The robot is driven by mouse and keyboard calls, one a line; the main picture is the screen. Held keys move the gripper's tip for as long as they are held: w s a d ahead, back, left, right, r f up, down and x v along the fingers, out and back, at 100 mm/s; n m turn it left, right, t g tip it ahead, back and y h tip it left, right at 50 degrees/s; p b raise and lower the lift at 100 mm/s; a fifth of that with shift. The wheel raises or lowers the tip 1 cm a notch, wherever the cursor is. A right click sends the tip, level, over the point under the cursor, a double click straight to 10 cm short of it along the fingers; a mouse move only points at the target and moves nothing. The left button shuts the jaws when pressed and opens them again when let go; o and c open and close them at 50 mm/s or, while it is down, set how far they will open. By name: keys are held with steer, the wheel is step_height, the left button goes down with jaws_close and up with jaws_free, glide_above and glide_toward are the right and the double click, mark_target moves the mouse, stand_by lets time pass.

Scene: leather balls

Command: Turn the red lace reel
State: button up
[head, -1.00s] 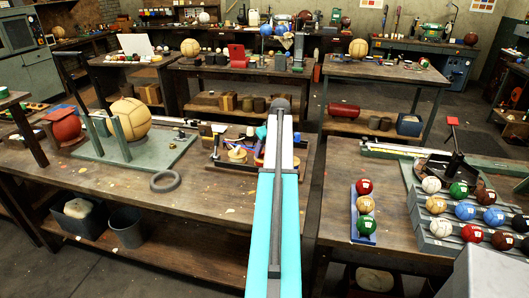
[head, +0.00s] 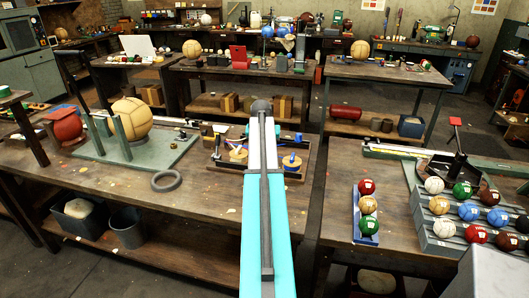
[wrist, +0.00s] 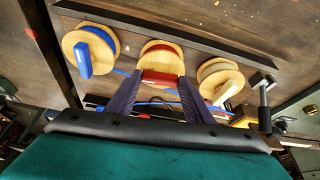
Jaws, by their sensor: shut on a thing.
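The red lace reel (wrist: 160,50) is the middle of three wooden reels in the wrist view: a pale disc with a red rim at its far edge and a red handle bar (wrist: 162,77) across its near side. My gripper (wrist: 161,80) is shut on this red bar, one dark finger at each end. The blue reel (wrist: 90,46) is to the left and the cream-handled reel (wrist: 220,78) to the right. In the head view my arm hides the red reel and my gripper; the cream reel (head: 238,154) and blue reel (head: 292,162) show on either side.
A dark rail (wrist: 170,28) runs along the reels' far side. On the same bench stand a green board (head: 140,160) with posts and a large tan ball (head: 132,118), and a grey ring (head: 166,180). Coloured balls sit on a rack (head: 430,240) on the right bench.

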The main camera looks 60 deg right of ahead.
steer(key=shift+d+m, duration=0.1)
steer(key=shift+m, duration=0.4)
steer(key=o, duration=1.1)
steer(key=shift+c, duration=0.2)
steer(key=shift+g, duration=0.3)
steer(key=shift+r, duration=0.1)
steer(key=shift+a+r, duration=0.3)
steer(key=shift+r, duration=0.2)
steer(key=b+v, duration=0.2)
steer(key=v, duration=1)
steer(key=shift+s+a+r+b, duration=0.2)
steer(key=shift+b, duration=0.2)
